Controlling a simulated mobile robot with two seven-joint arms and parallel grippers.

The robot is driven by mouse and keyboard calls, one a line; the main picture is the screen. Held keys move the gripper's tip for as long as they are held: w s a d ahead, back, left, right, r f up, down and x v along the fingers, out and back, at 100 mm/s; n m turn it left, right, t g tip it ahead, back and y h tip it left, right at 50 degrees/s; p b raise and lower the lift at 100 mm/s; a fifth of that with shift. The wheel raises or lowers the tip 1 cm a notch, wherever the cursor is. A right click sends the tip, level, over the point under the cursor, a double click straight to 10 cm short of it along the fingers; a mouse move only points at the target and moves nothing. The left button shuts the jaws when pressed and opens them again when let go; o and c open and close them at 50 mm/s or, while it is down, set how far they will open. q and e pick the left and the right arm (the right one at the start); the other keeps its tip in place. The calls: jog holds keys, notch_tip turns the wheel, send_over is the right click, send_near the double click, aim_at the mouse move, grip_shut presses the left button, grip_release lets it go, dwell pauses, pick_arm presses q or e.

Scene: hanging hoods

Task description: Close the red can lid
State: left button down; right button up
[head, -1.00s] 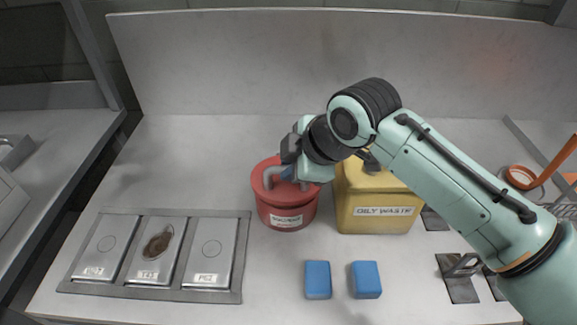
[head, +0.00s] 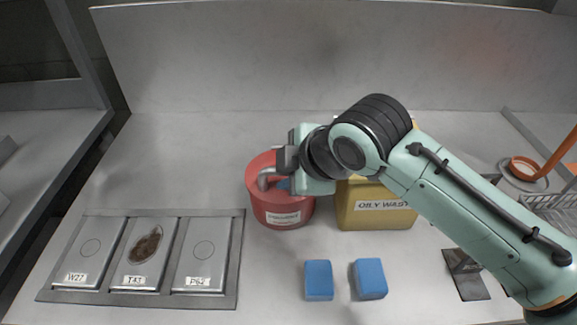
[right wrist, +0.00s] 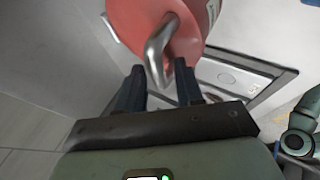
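The red can (head: 283,212) with a white label stands on the counter, left of the yellow can. A bent metal handle (head: 266,178) shows at its top. It also shows close up in the right wrist view (right wrist: 157,48). My right gripper (head: 284,184) is at the top of the red can, coming in from the right and hiding part of it. In the right wrist view its two dark fingers (right wrist: 158,84) are apart, with the handle's end between them and a gap visible. How far the lid is open is unclear. My left gripper is not in view.
The yellow can (head: 375,213) labelled oily waste stands right beside the red can, partly behind my right arm. Two blue blocks (head: 318,280) (head: 370,279) lie in front. A metal panel with three labelled plates (head: 146,256) is at left. The counter behind is bare.

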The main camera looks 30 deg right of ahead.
jog(key=shift+r, duration=0.15)
jog(key=shift+s+r, duration=0.2)
jog(key=shift+r, duration=0.05)
pick_arm(q)
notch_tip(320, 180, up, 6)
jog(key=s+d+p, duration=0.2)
jog(key=p, duration=0.2)
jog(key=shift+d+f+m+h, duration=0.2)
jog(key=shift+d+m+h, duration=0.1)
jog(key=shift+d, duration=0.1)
pick_arm(e)
jog(key=v, duration=1.2)
jog(key=shift+s, duration=0.25)
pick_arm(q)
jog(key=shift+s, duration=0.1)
pick_arm(e)
jog(key=shift+r, duration=0.1)
